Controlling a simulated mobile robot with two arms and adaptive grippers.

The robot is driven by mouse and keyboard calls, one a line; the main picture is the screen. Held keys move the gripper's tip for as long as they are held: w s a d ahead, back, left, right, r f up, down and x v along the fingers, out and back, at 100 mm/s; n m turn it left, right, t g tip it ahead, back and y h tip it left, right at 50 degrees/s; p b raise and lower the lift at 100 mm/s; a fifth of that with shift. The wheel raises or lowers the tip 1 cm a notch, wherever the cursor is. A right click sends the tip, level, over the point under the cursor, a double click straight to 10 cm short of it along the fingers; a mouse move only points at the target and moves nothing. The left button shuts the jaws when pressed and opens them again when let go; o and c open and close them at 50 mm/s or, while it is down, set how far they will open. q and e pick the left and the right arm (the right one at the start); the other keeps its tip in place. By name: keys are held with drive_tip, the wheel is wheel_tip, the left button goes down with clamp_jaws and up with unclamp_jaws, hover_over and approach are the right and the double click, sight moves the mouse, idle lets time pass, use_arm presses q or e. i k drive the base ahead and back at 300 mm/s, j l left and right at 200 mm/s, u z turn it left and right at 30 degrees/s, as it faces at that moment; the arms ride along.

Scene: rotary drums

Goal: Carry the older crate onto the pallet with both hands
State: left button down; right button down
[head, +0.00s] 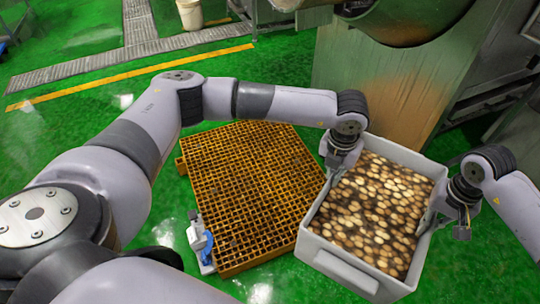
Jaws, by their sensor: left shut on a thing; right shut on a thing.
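A light grey crate (340,264) full of round brown and cream pieces is at the right of the head view, beside the pallet. My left gripper (337,160) is shut on the crate's left wall near its far end. My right gripper (430,218) is shut on the crate's right wall; its fingertips are partly hidden by its own wrist. The orange grid pallet (240,180) lies on the floor left of the crate, its top bare. I cannot tell whether the crate is clear of the floor.
A grey and blue object (201,243) stands against the pallet's left near edge. A large metal machine (385,85) rises behind the crate. A white bucket (190,14) is far back. Green floor (50,140) is open at the left.

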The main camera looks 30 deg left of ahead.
sight(256, 214)
drive_tip(key=i+u, duration=0.35)
drive_tip(key=i, duration=0.2)
drive_tip(key=i+l+u, duration=0.15)
drive_tip(key=i+u, duration=0.2)
drive_tip(key=i, duration=0.15)
drive_tip(key=i+u, duration=0.1)
drive_tip(key=u, duration=0.7)
drive_tip(key=i+l+u, duration=0.1)
drive_tip(key=u, duration=0.3)
